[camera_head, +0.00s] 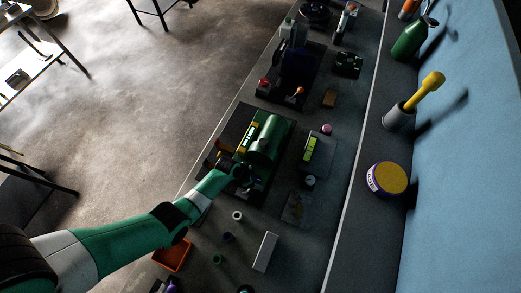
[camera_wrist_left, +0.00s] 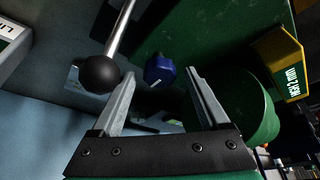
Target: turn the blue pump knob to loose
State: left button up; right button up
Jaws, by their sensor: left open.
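The blue pump knob (camera_wrist_left: 159,68) shows in the left wrist view, a small faceted knob with a pale mark, beside the green machine body (camera_wrist_left: 225,35). My left gripper (camera_wrist_left: 157,78) is open, with its two fingertips to either side of the knob in this view. I cannot tell whether either finger touches it. In the head view my left gripper (camera_head: 241,176) is at the near end of the green machine (camera_head: 268,140), and the knob is hidden there. My right gripper is not in view.
A lever with a black ball end (camera_wrist_left: 99,74) stands close to the left finger. A yellow-framed display (camera_wrist_left: 284,62) is on the right. On the bench are an orange tray (camera_head: 173,254), a white block (camera_head: 265,251) and several small pots.

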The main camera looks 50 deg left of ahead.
pick_arm(q)
grip_shut()
dwell(0.4)
